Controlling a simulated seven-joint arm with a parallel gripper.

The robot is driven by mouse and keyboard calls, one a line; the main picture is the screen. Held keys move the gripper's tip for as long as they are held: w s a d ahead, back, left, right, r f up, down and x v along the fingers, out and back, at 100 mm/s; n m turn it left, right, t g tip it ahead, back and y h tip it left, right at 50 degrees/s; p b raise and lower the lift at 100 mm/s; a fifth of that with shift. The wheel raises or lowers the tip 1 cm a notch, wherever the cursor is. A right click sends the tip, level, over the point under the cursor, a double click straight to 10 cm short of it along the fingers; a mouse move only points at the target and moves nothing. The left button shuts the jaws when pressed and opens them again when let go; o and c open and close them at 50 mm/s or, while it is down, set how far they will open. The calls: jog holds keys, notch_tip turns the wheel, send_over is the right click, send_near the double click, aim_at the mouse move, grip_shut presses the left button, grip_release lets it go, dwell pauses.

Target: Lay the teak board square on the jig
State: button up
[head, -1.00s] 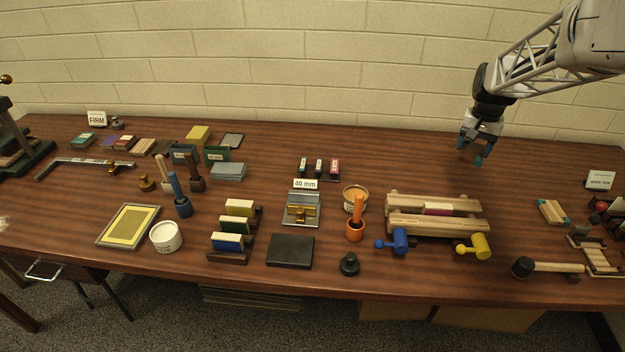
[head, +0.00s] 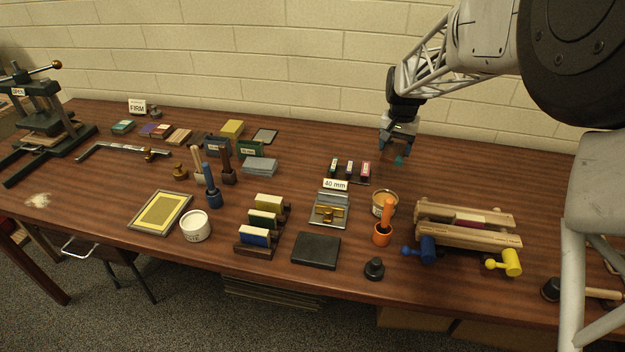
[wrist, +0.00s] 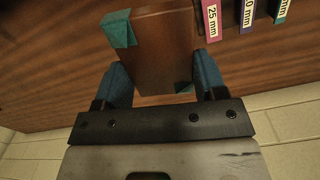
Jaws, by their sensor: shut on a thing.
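My gripper (wrist: 162,88) is shut on the teak board (wrist: 155,50), a brown wooden slab with teal corners, held between blue finger pads. In the head view my gripper (head: 398,148) hangs above the back of the table, and little of the board shows there beyond a teal patch.
Small labelled blocks (head: 349,168) stand between my gripper and the grey plate. A tan tub (head: 384,204), an orange-handled tool (head: 385,222) and a wooden clamp (head: 466,233) are to the right of the plate. A dark slab (head: 316,250) lies in front. Upright blocks (head: 262,224) stand left.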

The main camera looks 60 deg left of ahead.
jog(key=n, duration=0.2)
send_over(299, 188)
notch_tip(299, 188, down, 2)
jog(key=shift+f, duration=0.25)
jog(key=shift+d+f, duration=0.1)
jog(key=shift+f, duration=2.4)
jog(key=shift+f, duration=0.15)
jog(key=shift+f, duration=2.35)
jog(key=shift+f, duration=0.1)
jog(key=o, duration=1)
